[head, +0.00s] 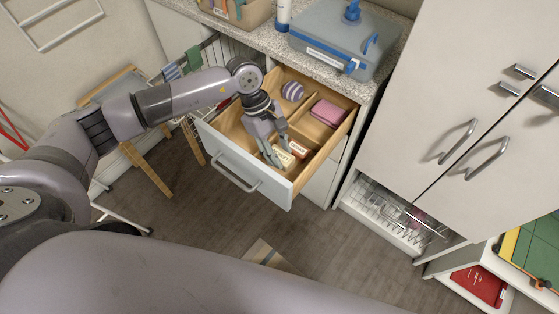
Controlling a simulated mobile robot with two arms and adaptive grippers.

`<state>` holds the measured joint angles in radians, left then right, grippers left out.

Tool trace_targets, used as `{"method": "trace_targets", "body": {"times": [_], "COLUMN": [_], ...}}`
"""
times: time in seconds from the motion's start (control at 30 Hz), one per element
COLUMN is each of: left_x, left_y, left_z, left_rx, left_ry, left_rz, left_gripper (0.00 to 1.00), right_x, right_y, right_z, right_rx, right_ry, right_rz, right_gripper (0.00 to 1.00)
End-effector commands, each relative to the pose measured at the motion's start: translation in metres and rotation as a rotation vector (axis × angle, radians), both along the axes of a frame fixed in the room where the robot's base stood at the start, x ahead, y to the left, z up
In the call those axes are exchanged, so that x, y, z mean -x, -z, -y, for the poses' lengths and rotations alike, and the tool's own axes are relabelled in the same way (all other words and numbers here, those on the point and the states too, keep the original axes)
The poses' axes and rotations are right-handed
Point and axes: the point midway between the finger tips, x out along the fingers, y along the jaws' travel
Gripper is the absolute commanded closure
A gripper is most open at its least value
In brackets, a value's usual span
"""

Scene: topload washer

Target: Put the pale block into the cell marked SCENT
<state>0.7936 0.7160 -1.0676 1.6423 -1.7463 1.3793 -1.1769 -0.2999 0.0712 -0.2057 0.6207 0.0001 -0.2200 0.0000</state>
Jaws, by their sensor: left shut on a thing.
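An open drawer (226,160) below the counter has wooden dividers making several cells. My left gripper (279,154) reaches down into its front part, with its fingers shut on the pale block (285,160). The block sits low, near the drawer's front wall; I cannot tell whether it touches the floor of the cell. Small dark lettering shows there, but I cannot read it, and I cannot make out which cell is marked SCENT. My right gripper is not in view.
A small red-and-white box (299,149) lies right beside the fingers. A striped ball (292,91) and a pink block (327,112) occupy back cells. A grey-blue lidded box (335,42) stands on the counter. A tall white cabinet (440,95) stands at the right.

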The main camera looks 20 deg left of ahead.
Motion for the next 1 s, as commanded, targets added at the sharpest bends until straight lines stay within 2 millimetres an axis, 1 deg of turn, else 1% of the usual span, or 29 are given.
{"method": "trace_targets", "body": {"times": [0.03, 0.1, 0.2, 0.27, 0.4, 0.5, 0.6, 0.8, 0.93, 0.97, 1.0], "left_x": [0.001, 0.0, 0.0, 0.0, 0.001, 0.0, 0.0, 0.0, 0.0, 0.0, 0.0], "left_y": [0.008, 0.016, 0.023, 0.029, 0.051, 0.062, 0.065, 0.065, 0.069, 0.068, 0.067], "left_z": [0.0, 0.0, 0.0, 0.0, 0.0, 0.0, 0.0, 0.0, 0.0, 0.0, 0.0], "left_rx": [-0.001, 0.0, 0.0, -0.001, 0.0, 0.0, 0.0, -0.001, -0.001, -0.001, -0.001], "left_ry": [-0.001, -0.001, 0.0, 0.0, 0.0, -0.001, 0.001, 0.001, 0.001, 0.001, 0.001], "left_rz": [-0.002, -0.001, 0.0, -0.002, -0.002, -0.002, 0.0, 0.001, 0.001, 0.001, 0.001], "left_gripper": [0.95, 0.95, 0.95, 0.95, 0.95, 0.95, 0.95, 0.95, 0.95, 0.66, 0.63], "right_x": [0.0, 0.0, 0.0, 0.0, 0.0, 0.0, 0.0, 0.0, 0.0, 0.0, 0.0], "right_y": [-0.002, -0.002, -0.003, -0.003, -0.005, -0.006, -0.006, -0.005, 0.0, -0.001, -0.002], "right_z": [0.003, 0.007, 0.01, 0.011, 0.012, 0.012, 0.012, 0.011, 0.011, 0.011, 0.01], "right_rx": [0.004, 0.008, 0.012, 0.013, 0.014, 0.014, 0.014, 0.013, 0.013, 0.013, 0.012], "right_ry": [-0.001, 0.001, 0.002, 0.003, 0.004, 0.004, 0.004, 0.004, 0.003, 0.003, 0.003], "right_rz": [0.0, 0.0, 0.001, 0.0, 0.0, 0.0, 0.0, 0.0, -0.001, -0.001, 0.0], "right_gripper": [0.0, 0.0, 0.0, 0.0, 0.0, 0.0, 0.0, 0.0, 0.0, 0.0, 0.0]}}
